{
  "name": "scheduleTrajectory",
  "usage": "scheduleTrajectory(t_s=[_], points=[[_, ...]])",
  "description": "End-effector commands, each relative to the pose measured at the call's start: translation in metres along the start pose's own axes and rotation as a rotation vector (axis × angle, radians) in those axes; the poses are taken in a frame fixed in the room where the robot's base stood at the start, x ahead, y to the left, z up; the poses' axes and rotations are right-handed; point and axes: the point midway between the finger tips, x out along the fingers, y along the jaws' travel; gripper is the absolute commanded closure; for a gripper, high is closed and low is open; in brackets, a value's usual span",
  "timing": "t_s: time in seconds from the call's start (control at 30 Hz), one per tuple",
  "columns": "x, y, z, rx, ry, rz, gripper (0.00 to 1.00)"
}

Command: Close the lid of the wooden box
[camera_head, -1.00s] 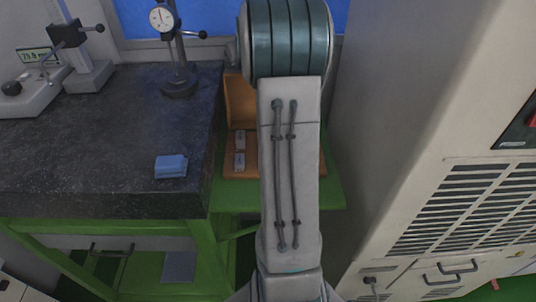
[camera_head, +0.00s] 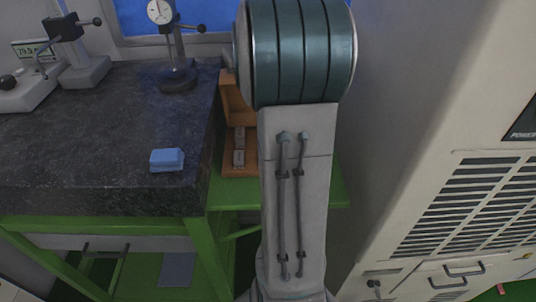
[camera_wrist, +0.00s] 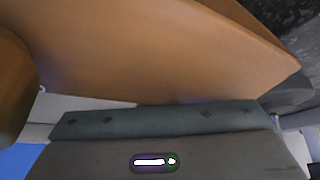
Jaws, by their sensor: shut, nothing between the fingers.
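The wooden box (camera_head: 240,171) is orange-brown and sits on the green stand beside the dark bench. Its lid (camera_head: 236,98) stands up at the back, so the box is open. Small grey blocks (camera_head: 239,148) lie inside. My arm hides the right part of the box. In the wrist view, an orange-brown wooden panel (camera_wrist: 160,50), likely the lid, fills the upper part very close. My gripper (camera_wrist: 155,122) shows as a grey body along the bottom, shut and empty, close to the panel. Its fingertips are not clear, and I cannot tell whether it touches the wood.
The dark stone bench (camera_head: 100,130) on the left holds a blue block (camera_head: 167,160), a dial gauge on a stand (camera_head: 177,75) and another instrument (camera_head: 80,60). A large beige cabinet (camera_head: 420,130) stands close on the right. The gap around the box is narrow.

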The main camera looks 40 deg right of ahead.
Motion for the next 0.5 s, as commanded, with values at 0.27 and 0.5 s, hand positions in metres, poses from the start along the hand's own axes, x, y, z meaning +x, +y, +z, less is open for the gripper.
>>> scheduleTrajectory(t_s=[0.27,0.5], points=[[0.000,-0.009,0.019,0.003,-0.015,-0.005,1.00],[-0.005,-0.016,0.030,0.003,-0.016,-0.005,1.00]])
